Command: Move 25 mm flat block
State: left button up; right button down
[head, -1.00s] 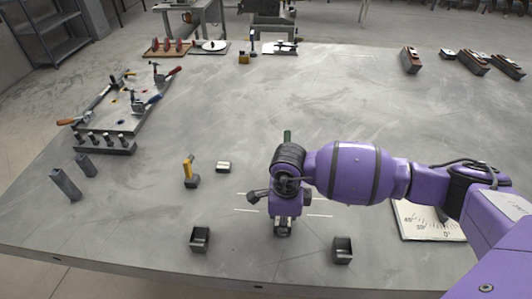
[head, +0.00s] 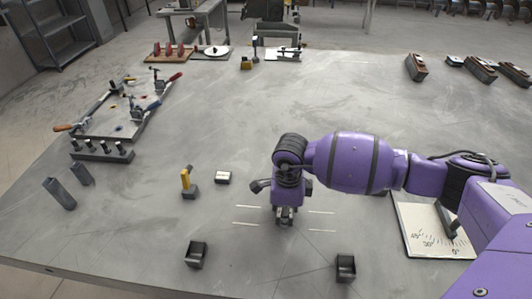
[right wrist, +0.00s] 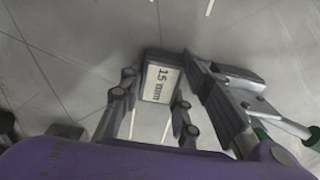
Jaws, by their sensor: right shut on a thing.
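My right gripper (head: 285,217) hangs over the middle of the table's near part, between white painted lines. In the right wrist view its fingers (right wrist: 155,100) are shut on a small dark block (right wrist: 161,82) with a pale label that appears to read "15 mm". The head view hides most of this held block. Another small dark block with a white label (head: 222,177) lies left of the gripper, its text too small to read. I cannot tell which block is the 25 mm one. My left gripper is not in view.
A block with a yellow upright (head: 187,183) and two dark posts (head: 60,195) stand left. A clamp fixture (head: 112,110) is farther left. A scale plate (head: 425,232) lies right. The table's centre is clear.

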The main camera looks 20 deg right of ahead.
jog(key=c, duration=1.2)
grip_release()
jog(key=shift+r, duration=0.1)
notch_tip(320, 180, up, 12)
